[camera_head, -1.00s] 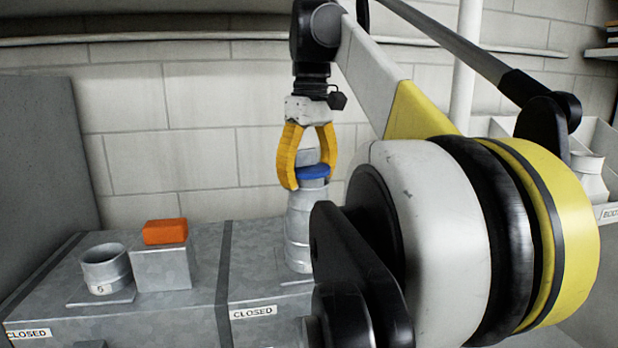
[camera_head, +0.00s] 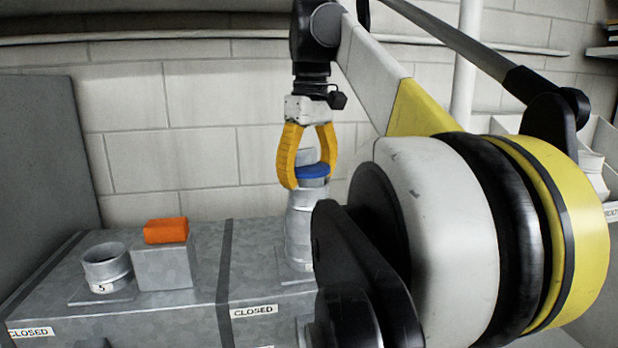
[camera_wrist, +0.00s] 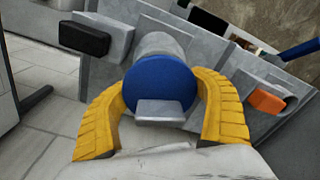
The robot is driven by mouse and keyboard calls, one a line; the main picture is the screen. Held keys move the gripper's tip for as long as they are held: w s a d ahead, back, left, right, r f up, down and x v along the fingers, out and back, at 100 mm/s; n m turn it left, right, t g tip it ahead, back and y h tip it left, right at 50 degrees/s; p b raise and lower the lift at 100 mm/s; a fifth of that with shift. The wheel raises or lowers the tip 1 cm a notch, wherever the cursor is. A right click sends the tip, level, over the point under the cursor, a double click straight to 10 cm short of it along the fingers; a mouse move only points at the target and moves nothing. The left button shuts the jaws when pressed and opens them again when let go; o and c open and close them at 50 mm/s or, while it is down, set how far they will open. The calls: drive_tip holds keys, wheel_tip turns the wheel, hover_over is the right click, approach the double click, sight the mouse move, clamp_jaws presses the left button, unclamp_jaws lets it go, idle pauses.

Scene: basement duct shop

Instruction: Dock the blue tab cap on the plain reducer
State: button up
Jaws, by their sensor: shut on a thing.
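The blue tab cap (camera_head: 313,171) is a round blue disc with a grey tab. It also shows in the wrist view (camera_wrist: 158,75), its grey tab towards the camera. My gripper (camera_head: 309,180) has its yellow fingers shut on the cap, one on each side. The grey metal reducer (camera_head: 299,222) stands upright on the duct, directly below the cap. In the wrist view the reducer (camera_wrist: 159,43) shows behind the cap's edge. The cap looks level at the reducer's top, but I cannot tell whether it is seated or just above. My arm hides the reducer's right side.
The metal duct (camera_head: 200,290) carries a collar marked 5 (camera_head: 105,265), a grey block (camera_head: 163,266) and an orange block (camera_head: 166,230) on it. A grey panel (camera_head: 50,150) stands at the left. A white bin (camera_head: 607,190) is at the right.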

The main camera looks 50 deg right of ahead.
drive_tip(key=shift+w+a+r+p, duration=0.15)
drive_tip(key=shift+a+r+p, duration=0.05)
drive_tip(key=shift+r+p, duration=0.4)
drive_tip(key=shift+c, duration=0.3)
drive_tip(key=shift+d+r, duration=0.15)
drive_tip(key=shift+s+a+f+b, duration=0.15)
drive_tip(key=shift+f+b, duration=0.1)
drive_tip(key=shift+f, duration=0.3)
drive_tip(key=shift+s+a+f+b, duration=0.1)
drive_tip(key=shift+f+b, duration=0.1)
drive_tip(key=shift+f, duration=0.35)
drive_tip(key=shift+c, duration=0.5)
drive_tip(key=shift+c, duration=0.3)
drive_tip(key=shift+a+r, duration=0.1)
drive_tip(key=shift+r, duration=0.05)
drive_tip(key=shift+c, duration=0.3)
drive_tip(key=shift+d+r+p, duration=0.3)
drive_tip(key=shift+r+p, duration=0.3)
drive_tip(key=shift+p, duration=0.15)
drive_tip(key=shift+r, duration=0.1)
drive_tip(key=shift+w, duration=0.1)
